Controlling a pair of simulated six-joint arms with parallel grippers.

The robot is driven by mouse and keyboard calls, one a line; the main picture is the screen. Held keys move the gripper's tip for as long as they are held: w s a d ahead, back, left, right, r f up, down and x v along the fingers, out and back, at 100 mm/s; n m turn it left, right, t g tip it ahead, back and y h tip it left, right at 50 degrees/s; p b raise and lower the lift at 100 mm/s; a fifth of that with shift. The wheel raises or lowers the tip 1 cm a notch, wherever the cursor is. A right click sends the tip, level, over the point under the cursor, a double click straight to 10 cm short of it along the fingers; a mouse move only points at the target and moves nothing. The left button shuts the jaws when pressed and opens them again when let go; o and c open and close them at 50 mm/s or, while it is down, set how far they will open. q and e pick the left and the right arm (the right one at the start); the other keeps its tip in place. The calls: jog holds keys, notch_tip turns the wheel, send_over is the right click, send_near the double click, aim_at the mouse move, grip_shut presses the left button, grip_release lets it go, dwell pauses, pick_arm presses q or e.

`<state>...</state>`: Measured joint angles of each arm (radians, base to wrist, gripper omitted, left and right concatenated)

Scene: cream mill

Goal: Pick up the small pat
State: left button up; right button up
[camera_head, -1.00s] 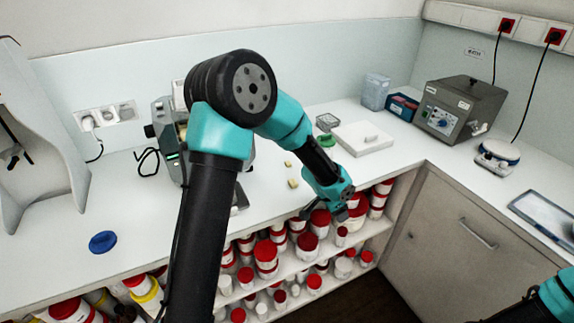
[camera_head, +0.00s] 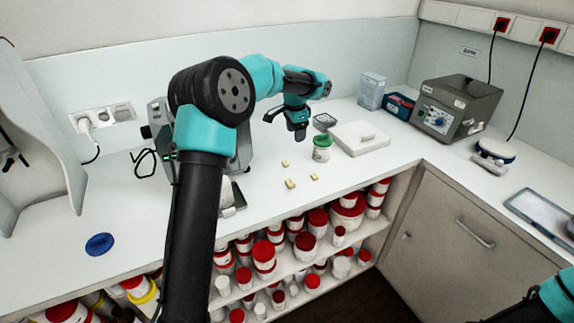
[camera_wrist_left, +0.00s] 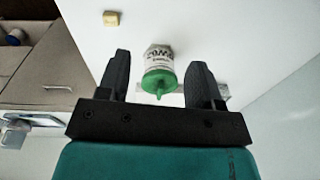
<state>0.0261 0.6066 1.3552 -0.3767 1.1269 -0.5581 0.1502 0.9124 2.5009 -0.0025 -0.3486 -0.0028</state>
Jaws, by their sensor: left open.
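Three small pale yellow pats lie on the white worktop: a back one (camera_head: 285,163), a front one (camera_head: 291,184) and a right one (camera_head: 314,177). They look close in size, and I cannot surely tell which is the small pat. One pat (camera_wrist_left: 111,18) shows at the top left of the left wrist view. My left gripper (camera_head: 285,124) is open and empty above the worktop, behind the pats. In the left wrist view, a green-lidded jar (camera_wrist_left: 160,80) shows between its spread fingers. My right gripper is not seen; only part of the right arm shows at the lower right.
The green-lidded jar (camera_head: 322,154) stands right of the back pat. A blue disc (camera_head: 100,244) lies at the left. Shelves of red-lidded jars are below the front edge.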

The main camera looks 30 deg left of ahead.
pick_arm(q)
jog(key=shift+g, duration=0.4)
jog(key=a+r, duration=0.1)
jog(key=a, duration=0.1)
jog(key=a+r, duration=0.2)
jog(key=shift+s+r, duration=0.1)
jog(key=shift+s, duration=0.1)
send_over(284, 166)
jog(key=f, duration=1.2)
jog(key=shift+w+d+f, duration=0.1)
jog(key=shift+d, duration=0.1)
jog(key=shift+a+f, duration=0.2)
jog(key=shift+f, duration=2.4)
